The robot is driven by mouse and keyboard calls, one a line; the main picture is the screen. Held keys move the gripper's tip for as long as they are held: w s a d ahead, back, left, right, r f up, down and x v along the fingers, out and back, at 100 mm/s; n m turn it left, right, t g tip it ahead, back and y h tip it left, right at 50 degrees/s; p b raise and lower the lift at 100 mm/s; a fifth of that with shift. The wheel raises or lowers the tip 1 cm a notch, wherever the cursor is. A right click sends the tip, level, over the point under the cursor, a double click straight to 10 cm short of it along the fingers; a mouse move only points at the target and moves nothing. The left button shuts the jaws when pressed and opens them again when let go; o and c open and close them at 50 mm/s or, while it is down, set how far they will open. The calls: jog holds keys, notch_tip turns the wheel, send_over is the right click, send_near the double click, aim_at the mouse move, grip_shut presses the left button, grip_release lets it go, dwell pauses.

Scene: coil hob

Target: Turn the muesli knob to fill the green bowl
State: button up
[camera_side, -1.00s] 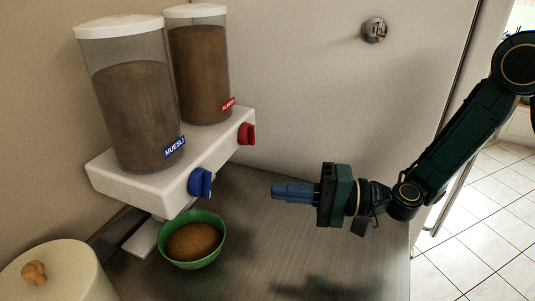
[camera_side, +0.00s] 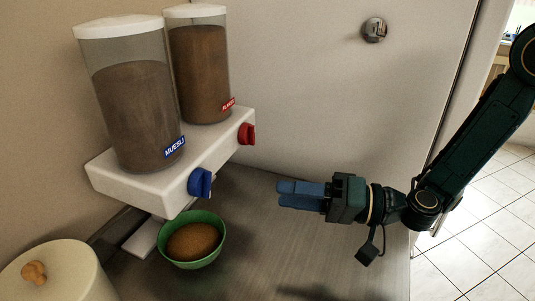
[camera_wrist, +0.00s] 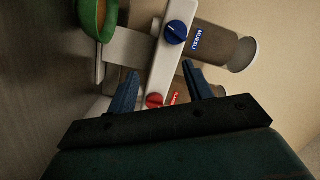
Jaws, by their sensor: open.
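The blue muesli knob (camera_side: 200,182) sits on the front of the white dispenser base, under the container with the MUESLI label (camera_side: 174,147). It also shows in the wrist view (camera_wrist: 176,32). The green bowl (camera_side: 222,245) stands below that knob and holds a brown heap of muesli (camera_side: 193,241). Its rim shows at the top left of the wrist view (camera_wrist: 84,14). My gripper (camera_side: 281,194) is open and empty, to the right of the blue knob and apart from it. Its two blue fingers (camera_wrist: 157,84) show spread apart in the wrist view.
The red knob (camera_side: 246,134) and a second container (camera_side: 200,75) are at the back of the dispenser (camera_side: 125,185). A cream canister with a round wooden knob (camera_side: 60,275) stands at the lower left. The grey counter (camera_side: 275,245) is clear around my gripper.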

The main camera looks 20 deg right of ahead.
aim_at(203, 184)
jog(key=s+n, duration=0.1)
jog(key=n, duration=0.2)
jog(key=s+r+n+t, duration=0.1)
jog(key=n, duration=0.2)
jog(key=s+a+r+n+h, duration=0.1)
jog(key=s+n, duration=0.1)
jog(key=n, duration=0.1)
jog(key=shift+s+r+n, duration=0.1)
jog(key=shift+r+n, duration=0.1)
jog(key=shift+n, duration=0.2)
jog(key=shift+a, duration=0.2)
jog(key=x, duration=1.3)
jog(key=shift+w, duration=0.3)
jog(key=shift+a+r, duration=0.1)
jog(key=shift+a, duration=0.05)
jog(key=shift+c, duration=0.4)
jog(key=c, duration=0.6)
